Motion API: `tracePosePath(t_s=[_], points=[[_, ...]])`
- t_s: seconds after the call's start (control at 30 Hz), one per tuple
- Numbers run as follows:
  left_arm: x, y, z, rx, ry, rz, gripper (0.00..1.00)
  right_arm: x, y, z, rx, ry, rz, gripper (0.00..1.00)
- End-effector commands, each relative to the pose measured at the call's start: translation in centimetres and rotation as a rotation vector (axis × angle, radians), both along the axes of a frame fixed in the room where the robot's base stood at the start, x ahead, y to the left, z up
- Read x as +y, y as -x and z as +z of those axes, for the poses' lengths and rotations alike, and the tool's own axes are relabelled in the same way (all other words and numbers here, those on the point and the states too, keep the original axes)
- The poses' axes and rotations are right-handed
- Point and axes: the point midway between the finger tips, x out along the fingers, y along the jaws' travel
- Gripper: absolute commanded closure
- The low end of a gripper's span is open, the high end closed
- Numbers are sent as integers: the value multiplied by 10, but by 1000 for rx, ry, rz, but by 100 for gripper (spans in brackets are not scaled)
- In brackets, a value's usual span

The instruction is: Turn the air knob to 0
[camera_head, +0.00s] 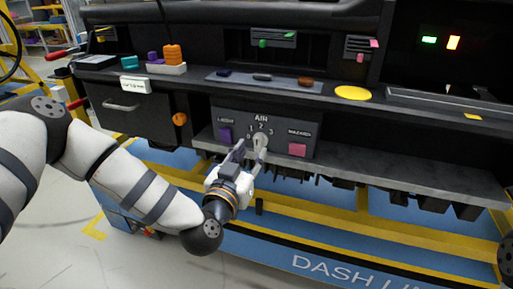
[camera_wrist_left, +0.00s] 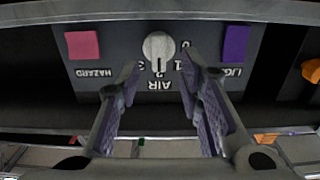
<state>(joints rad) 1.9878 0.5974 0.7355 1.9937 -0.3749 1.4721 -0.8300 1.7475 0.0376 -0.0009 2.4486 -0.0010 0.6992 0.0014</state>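The air knob (camera_head: 261,139) is a light grey round dial on the dark panel (camera_head: 226,118), below the word AIR and among the numbers 0 to 3. It also shows in the left wrist view (camera_wrist_left: 158,46), upside down, with its pointer at about 2. My left gripper (camera_head: 252,151) is open in front of the panel. In the left wrist view its two fingers (camera_wrist_left: 159,68) are spread on either side of the knob's line, with visible gaps to it. Contact does not show. My right gripper is not in view.
A purple light button (camera_head: 225,134) and a pink hazard button (camera_head: 297,150) flank the knob. A grey ledge (camera_head: 400,175) runs below the panel. Small coloured parts and a yellow disc (camera_head: 353,93) lie on the dashboard above. Yellow rails (camera_head: 330,221) cross below.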

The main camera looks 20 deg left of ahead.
Motion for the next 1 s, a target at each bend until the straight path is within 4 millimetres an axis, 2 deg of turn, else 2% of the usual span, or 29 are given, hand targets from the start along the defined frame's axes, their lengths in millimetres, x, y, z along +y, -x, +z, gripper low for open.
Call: tracePosePath(t_s=[0.1,0.2,0.5,0.53,0.67,1.0], points=[[-1,-22,-4,5,0,0,67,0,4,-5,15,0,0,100],[-2,-33,-3,4,1,-1,67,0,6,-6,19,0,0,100],[-2,-38,-1,4,1,-2,67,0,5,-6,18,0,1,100],[-2,-37,-1,4,1,-2,71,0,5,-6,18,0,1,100],[-2,-37,-1,4,1,-2,100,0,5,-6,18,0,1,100],[-2,-37,-1,5,17,-3,100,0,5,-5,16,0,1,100]])
